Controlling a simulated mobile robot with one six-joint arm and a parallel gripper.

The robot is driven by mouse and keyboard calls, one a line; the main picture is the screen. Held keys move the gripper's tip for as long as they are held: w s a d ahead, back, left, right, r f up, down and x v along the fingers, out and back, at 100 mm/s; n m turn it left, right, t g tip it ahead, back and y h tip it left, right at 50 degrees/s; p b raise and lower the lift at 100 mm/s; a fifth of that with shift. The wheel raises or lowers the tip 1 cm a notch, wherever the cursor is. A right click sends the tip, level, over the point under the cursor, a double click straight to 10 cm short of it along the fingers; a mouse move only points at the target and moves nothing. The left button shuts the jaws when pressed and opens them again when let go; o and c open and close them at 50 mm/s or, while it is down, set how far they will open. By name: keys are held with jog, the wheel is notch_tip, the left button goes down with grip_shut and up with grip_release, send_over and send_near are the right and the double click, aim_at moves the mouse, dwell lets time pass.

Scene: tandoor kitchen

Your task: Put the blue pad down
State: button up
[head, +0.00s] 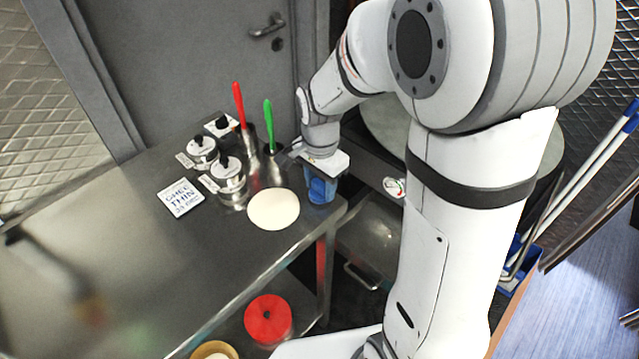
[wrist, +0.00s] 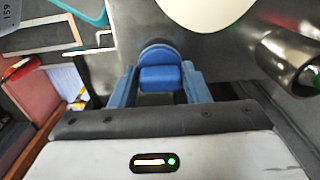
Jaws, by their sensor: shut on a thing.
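The blue pad (wrist: 160,76) is a small rounded block, dark blue along its far edge. It sits between the two blue fingers of my gripper (head: 322,184) in the wrist view. My gripper is shut on it. In the head view the gripper points down over the right end of the steel table (head: 120,265), just right of a flat white disc (head: 273,209). Pad and fingers are both blue there and hard to tell apart. I cannot tell whether the pad touches the table top.
Behind the disc stand steel pots holding a red-handled tool (head: 239,105) and a green-handled tool (head: 268,127). Lidded steel pots (head: 228,172) and a lettered white card (head: 181,198) are farther left. The table's left part is clear. A red lid (head: 268,319) lies below.

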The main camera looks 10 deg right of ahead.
jog(key=shift+f, duration=0.2)
jog(key=shift+f, duration=0.1)
jog(key=shift+f, duration=0.15)
jog(key=o, duration=1)
jog(key=shift+s, duration=0.1)
